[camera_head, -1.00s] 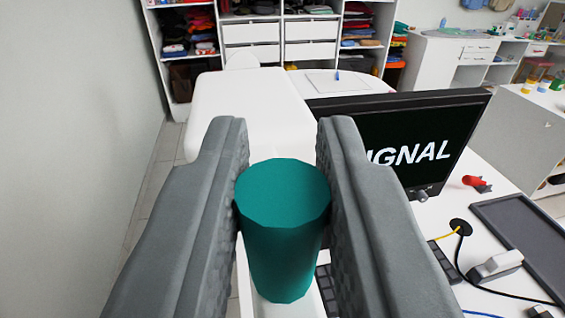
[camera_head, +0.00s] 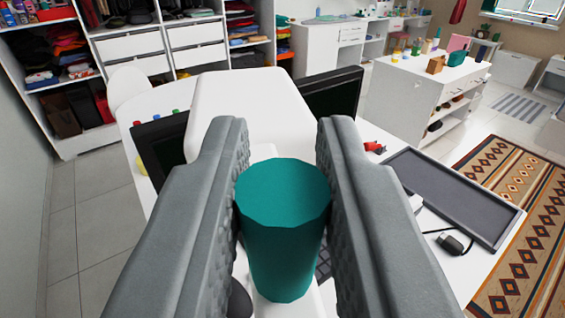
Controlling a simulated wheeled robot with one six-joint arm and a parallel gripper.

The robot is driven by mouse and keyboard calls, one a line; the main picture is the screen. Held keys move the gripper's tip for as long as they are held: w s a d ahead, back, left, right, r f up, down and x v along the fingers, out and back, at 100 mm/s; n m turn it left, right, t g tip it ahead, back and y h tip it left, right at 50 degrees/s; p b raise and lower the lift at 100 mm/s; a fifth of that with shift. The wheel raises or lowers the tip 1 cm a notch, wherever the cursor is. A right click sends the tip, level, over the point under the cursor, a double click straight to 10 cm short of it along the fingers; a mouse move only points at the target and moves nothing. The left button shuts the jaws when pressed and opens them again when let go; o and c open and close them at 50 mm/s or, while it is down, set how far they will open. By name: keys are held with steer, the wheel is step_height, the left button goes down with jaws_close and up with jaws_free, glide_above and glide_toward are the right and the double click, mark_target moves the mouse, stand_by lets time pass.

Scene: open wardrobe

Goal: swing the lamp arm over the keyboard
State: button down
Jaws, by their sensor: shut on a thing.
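My gripper (camera_head: 283,190) is shut on a teal cylindrical handle (camera_head: 283,240), one finger against each side. A large white rounded piece, seemingly the lamp arm or its head (camera_head: 250,105), extends ahead of the handle. More white surface shows under the handle's foot. A small strip of the keyboard's dark keys (camera_head: 322,264) shows between the handle and the right finger. The rest of the keyboard is hidden by the handle and fingers, so I cannot tell how much of it lies under the lamp.
The white desk (camera_head: 460,268) carries a dark monitor (camera_head: 335,92) behind the white piece and another dark screen (camera_head: 160,145) at left. Wardrobe shelves (camera_head: 150,50) stand behind.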

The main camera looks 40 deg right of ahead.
steer(key=shift+f, duration=0.1)
steer(key=c, duration=1.3)
jaws_free()
steer(key=shift+s+a, duration=0.1)
steer(key=v, duration=1.7)
steer(key=shift+s, duration=0.1)
